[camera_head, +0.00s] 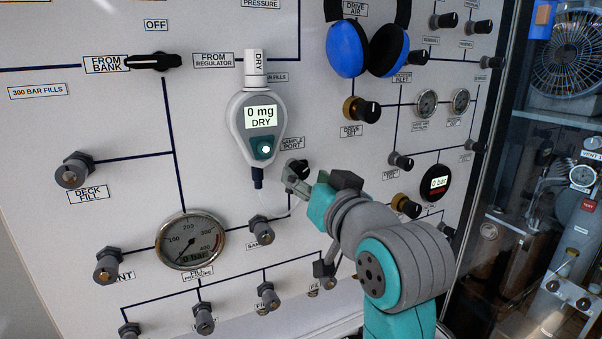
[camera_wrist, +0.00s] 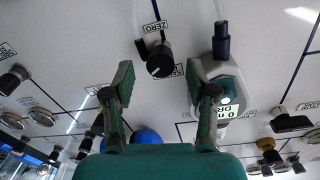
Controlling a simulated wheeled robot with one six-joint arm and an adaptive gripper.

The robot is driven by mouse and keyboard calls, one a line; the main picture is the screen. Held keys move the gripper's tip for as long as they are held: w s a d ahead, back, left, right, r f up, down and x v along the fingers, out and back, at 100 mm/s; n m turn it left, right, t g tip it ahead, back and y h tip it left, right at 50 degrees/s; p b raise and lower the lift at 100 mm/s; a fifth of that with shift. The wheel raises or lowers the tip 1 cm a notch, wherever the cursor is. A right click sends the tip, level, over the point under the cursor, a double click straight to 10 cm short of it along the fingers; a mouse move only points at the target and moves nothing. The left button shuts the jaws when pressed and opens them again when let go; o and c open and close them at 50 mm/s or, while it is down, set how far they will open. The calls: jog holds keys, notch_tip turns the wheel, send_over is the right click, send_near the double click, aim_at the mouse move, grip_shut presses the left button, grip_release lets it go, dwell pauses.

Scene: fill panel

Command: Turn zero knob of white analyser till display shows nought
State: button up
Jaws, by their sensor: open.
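The white analyser (camera_head: 236,127) hangs on the panel in the head view, its display (camera_head: 261,116) reading "0 mg DRY". It shows upside down in the wrist view (camera_wrist: 222,73). The black zero knob (camera_wrist: 159,62) stands beside it under a "ZERO" label in the wrist view, with a pale pointer line. In the head view the knob (camera_head: 297,167) is partly hidden by my gripper. My gripper (camera_head: 297,183) is open, its fingers (camera_wrist: 161,75) spread to either side of the knob in the wrist view. Contact with the knob cannot be made out.
A blue headset (camera_head: 347,48) hangs at the upper right of the panel. A pressure gauge (camera_head: 191,241) reads "0 bar" at the lower left. Several other knobs and valves stick out, including a black-topped valve (camera_head: 362,109) and a sample valve (camera_head: 261,229) below the analyser.

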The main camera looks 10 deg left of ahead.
aim_at(302, 174)
jog(key=shift+x, duration=1.65)
grip_shut()
